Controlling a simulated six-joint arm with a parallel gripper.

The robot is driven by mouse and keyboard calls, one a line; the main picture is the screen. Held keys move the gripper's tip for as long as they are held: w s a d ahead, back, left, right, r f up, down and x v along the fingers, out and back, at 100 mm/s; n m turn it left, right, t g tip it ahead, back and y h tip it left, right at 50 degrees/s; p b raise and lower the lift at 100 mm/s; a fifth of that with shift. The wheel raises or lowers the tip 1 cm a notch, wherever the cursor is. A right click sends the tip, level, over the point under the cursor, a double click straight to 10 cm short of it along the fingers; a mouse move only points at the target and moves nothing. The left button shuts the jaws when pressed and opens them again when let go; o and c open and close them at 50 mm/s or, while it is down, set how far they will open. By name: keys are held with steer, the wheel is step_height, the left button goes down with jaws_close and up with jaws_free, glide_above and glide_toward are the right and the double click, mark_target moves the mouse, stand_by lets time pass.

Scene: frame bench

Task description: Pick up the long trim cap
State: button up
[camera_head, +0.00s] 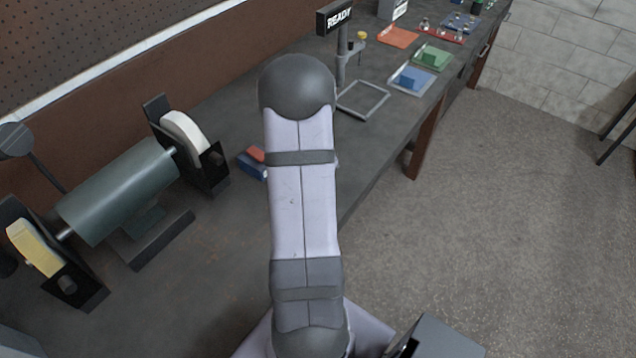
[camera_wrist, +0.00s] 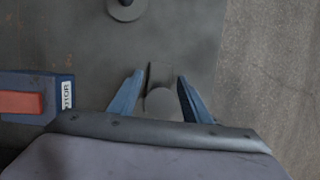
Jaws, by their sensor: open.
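My gripper (camera_wrist: 158,92) shows in the wrist view with its two blue fingers apart, over the dark bench top. A small dark grey block (camera_wrist: 161,72) with a rounded grey shape (camera_wrist: 164,103) lies between the fingers in that picture. I cannot tell whether either is the long trim cap, or whether anything touches the fingers. In the head view my own arm hides the gripper and the bench around it. I cannot make out the long trim cap for certain in either view.
A blue box with a red part (camera_wrist: 35,98) sits left of the gripper; it also shows in the head view (camera_head: 253,166). A bench grinder (camera_head: 120,190) stands left. A grey square frame (camera_head: 363,99), a READY sign (camera_head: 339,17) and coloured trays (camera_head: 411,80) are farther back.

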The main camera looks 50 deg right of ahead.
steer(key=c, duration=1.1)
steer(key=shift+o, duration=0.2)
step_height(320, 180, up, 10)
steer(key=shift+f+b, duration=0.1)
steer(key=shift+b, duration=0.6)
steer(key=shift+c, duration=0.2)
